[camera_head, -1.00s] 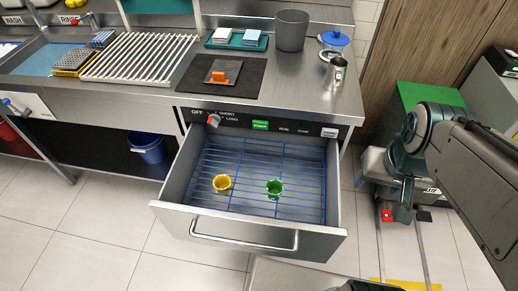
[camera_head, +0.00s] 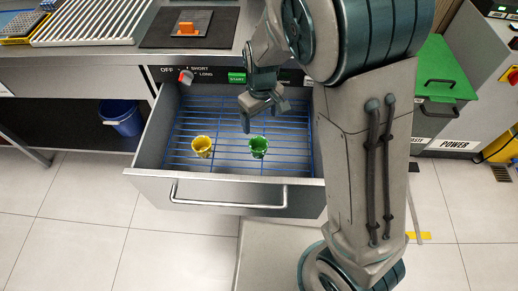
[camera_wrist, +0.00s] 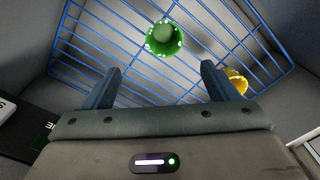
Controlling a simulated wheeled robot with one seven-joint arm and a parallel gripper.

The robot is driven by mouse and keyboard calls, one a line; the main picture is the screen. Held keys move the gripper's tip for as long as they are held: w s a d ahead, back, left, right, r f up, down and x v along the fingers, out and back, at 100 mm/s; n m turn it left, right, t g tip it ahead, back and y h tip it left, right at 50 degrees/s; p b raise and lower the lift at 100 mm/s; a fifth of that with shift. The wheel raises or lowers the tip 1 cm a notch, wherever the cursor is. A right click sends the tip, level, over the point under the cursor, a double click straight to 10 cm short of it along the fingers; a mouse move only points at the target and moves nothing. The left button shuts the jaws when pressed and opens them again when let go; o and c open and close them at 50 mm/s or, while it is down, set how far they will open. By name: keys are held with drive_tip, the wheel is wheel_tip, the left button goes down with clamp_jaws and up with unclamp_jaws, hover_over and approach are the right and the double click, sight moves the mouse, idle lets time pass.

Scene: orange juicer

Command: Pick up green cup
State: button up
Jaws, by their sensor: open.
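The green cup (camera_head: 258,147) stands on a blue wire rack (camera_head: 232,152) in the open drawer. A yellow cup (camera_head: 203,146) stands to its left. My gripper (camera_head: 262,118) hangs over the drawer, behind and above the green cup, open and empty. In the wrist view, the green cup (camera_wrist: 164,38) lies ahead of my gripper (camera_wrist: 160,84), roughly centred between its two fingers and apart from them. The yellow cup (camera_wrist: 236,80) shows just outside the right finger there.
The drawer's front wall and handle (camera_head: 228,200) stand before the rack, with side walls around it. A control panel with a green button (camera_head: 237,77) is above the drawer. An orange item lies on a dark mat (camera_head: 160,36) on the counter.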

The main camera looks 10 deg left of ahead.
drive_tip(key=b, duration=0.1)
hover_over(258, 148)
drive_tip(key=s, duration=0.1)
wheel_tip(258, 148, down, 10)
drive_tip(key=shift+d+r, duration=0.1)
drive_tip(key=shift+r, duration=0.05)
drive_tip(key=shift+s+f+b, duration=0.15)
drive_tip(key=shift+s+f, duration=0.05)
drive_tip(key=shift+f, duration=1.1)
drive_tip(key=shift+s+f+b, duration=0.15)
drive_tip(key=shift+f, duration=1.15)
drive_tip(key=c, duration=1.1)
